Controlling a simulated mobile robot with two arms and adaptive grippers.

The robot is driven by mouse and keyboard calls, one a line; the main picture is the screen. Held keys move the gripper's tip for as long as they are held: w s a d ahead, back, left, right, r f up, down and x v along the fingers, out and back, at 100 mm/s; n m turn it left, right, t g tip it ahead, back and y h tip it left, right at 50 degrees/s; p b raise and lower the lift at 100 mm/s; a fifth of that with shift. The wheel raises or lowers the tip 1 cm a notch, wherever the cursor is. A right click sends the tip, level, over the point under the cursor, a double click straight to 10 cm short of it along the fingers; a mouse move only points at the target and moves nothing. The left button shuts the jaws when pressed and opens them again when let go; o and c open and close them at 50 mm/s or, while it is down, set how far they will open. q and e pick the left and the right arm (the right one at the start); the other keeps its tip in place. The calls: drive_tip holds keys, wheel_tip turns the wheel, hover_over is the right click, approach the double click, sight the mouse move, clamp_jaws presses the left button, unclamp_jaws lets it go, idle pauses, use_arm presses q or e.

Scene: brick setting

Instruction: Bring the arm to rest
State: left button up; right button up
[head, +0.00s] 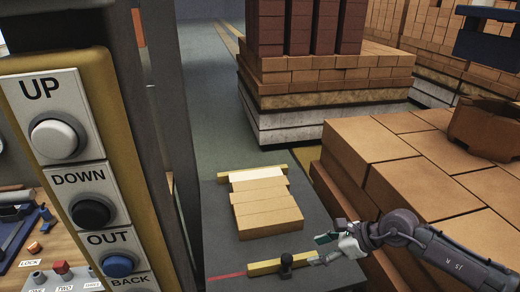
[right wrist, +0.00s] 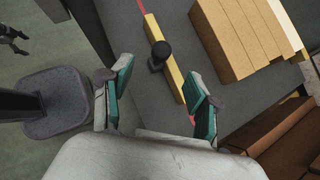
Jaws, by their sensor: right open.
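My right gripper (head: 330,248) is at the front right of the grey table in the head view, its arm coming in from the right. In the right wrist view my right gripper (right wrist: 155,98) has its two teal-padded fingers spread wide with nothing between them. Beyond the fingertips a yellow bar (right wrist: 165,65) with a black knob (right wrist: 160,50) lies on the grey table. The bar (head: 265,267) and the knob (head: 287,262) also show in the head view, just left of the fingers. My left gripper is not in view.
Tan bricks (head: 265,208) lie in a row on the grey table (head: 215,225). A large brick stack (head: 420,165) stands close to my right arm. A control panel with UP, DOWN and OUT buttons (head: 75,150) fills the left. Another brick pallet (head: 330,80) stands behind.

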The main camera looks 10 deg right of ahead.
drive_tip(key=a+r+m+t+y, duration=0.5)
drive_tip(key=a+r+m+t, duration=0.6)
drive_tip(key=m, duration=0.4)
drive_tip(key=s+d+f+m+g+h, duration=0.1)
drive_tip(key=s+d+f+m+h, duration=0.15)
drive_tip(key=d+m+h, duration=0.4)
drive_tip(key=s+d+f+m+g+h, duration=0.1)
drive_tip(key=f+m+h, duration=0.25)
drive_tip(key=m, duration=0.55)
drive_tip(key=s+d+f+m+h, duration=0.25)
drive_tip(key=d+m+h, duration=0.2)
drive_tip(key=m, duration=0.35)
drive_tip(key=s+a+f+m+g+y, duration=0.1)
drive_tip(key=s+a+f+m+g, duration=0.15)
drive_tip(key=s+f+g, duration=0.5)
drive_tip(key=s+a+f+m+g+y, duration=0.1)
drive_tip(key=s+a+f+m+g, duration=0.2)
drive_tip(key=s, duration=0.8)
wheel_tip(320, 180, down, 29)
drive_tip(key=m+g+b, duration=0.1)
drive_tip(key=b, duration=0.1)
drive_tip(key=s+d+f+b, duration=0.1)
drive_tip(key=s+d+f, duration=0.1)
drive_tip(key=s+f, duration=0.7)
drive_tip(key=s+d+f+g+b, duration=0.1)
drive_tip(key=s+d+f, duration=0.1)
drive_tip(key=s+f, duration=0.6)
drive_tip(key=shift+s+f, duration=0.35)
drive_tip(key=shift+f, duration=0.45)
